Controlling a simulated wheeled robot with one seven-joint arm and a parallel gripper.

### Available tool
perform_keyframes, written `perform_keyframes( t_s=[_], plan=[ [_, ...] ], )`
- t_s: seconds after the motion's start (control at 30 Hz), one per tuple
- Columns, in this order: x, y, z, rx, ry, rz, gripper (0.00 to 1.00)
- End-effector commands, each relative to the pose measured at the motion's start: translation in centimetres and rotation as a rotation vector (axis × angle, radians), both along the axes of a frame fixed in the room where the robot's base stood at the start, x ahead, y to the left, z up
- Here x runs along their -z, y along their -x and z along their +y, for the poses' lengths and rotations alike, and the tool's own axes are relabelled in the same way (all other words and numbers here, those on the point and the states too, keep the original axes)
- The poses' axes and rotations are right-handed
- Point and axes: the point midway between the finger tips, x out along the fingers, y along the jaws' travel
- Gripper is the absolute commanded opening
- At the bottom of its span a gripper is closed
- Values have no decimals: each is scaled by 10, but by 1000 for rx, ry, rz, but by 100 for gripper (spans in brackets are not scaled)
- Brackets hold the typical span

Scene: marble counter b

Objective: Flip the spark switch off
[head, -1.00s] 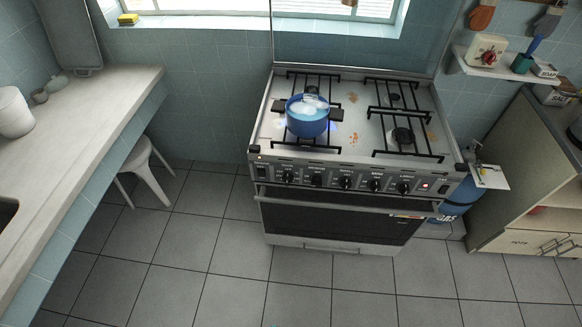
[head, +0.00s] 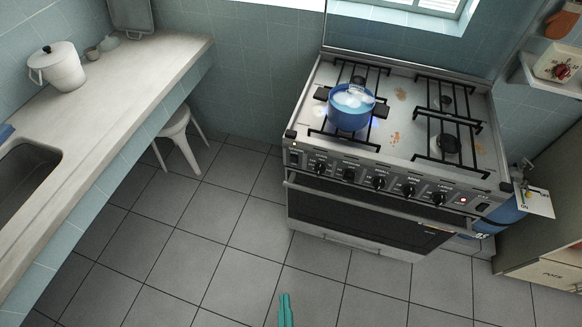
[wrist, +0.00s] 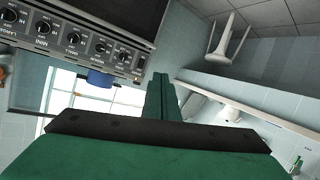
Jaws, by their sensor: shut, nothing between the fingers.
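The stove (head: 400,110) has a front panel with a row of black knobs. A small dark switch (head: 295,158) sits at the panel's left end, and another dark switch (head: 482,207) sits at its right end beside a red light (head: 463,200). I cannot read which is the spark switch, nor their positions. The left-end switch also shows in the upside-down wrist view (wrist: 140,62). My gripper (head: 285,297) shows at the bottom of the head view, over the floor and well short of the stove. Its green fingers (wrist: 161,82) are shut and empty in the wrist view.
The oven handle (head: 370,208) juts out below the panel. A counter (head: 140,75) and stool (head: 178,130) stand left. Tiled floor before the stove is clear.

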Motion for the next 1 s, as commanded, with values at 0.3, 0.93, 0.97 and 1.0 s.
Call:
perform_keyframes(
  t_s=[0.3,0.93,0.97,1.0],
  plan=[
    [110,-87,-3,-109,485,87,0],
    [64,-303,15,124,1322,-147,0],
    [59,-307,17,136,1338,-160,0],
    [55,-311,20,146,1356,-173,0]
  ],
)
